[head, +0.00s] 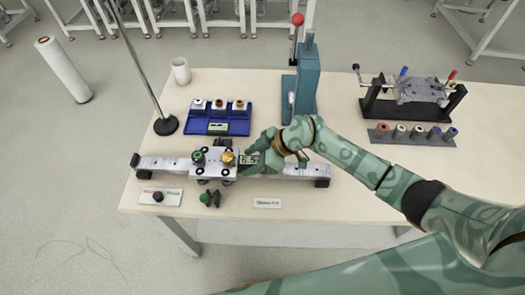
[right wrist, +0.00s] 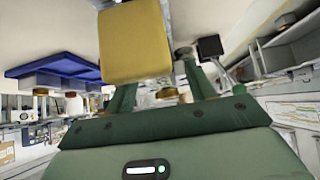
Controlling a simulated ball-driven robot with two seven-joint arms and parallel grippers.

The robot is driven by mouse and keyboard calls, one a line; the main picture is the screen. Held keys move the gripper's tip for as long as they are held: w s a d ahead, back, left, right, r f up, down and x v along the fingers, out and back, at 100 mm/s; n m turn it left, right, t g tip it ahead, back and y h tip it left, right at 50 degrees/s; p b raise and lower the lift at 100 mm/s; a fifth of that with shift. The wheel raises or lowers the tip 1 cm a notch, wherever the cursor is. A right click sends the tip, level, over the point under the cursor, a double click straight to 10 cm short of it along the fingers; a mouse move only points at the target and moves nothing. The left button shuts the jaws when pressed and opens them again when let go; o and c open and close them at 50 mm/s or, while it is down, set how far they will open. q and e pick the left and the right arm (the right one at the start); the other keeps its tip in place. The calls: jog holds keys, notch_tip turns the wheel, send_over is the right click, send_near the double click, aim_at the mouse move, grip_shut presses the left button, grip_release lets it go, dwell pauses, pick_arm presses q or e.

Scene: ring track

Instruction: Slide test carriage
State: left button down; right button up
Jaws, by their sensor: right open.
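A silver carriage (head: 207,171) sits on the left half of a long pale track (head: 295,173) near the table's front edge. It bears a dark green knob (head: 198,157) and a brass-yellow piece (head: 228,158). A small display (head: 249,159) reading about 6.5 stands just right of the carriage. My right gripper (head: 256,146) is open, above the track, just right of the brass-yellow piece; contact cannot be told. In the right wrist view, a yellow block (right wrist: 135,40) looms close beyond the open green fingers (right wrist: 160,90). My left gripper is not in view.
A blue tray (head: 218,127) with several metal pieces lies behind the track. A teal press (head: 306,85) stands behind my right arm. A stand base (head: 166,125) and white cup (head: 181,71) are at the left. A small panel (head: 160,196) and label (head: 267,203) lie in front.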

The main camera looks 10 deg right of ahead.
jog(key=p+v, duration=0.3)
jog(key=v, duration=1.3)
jog(key=shift+f, duration=0.1)
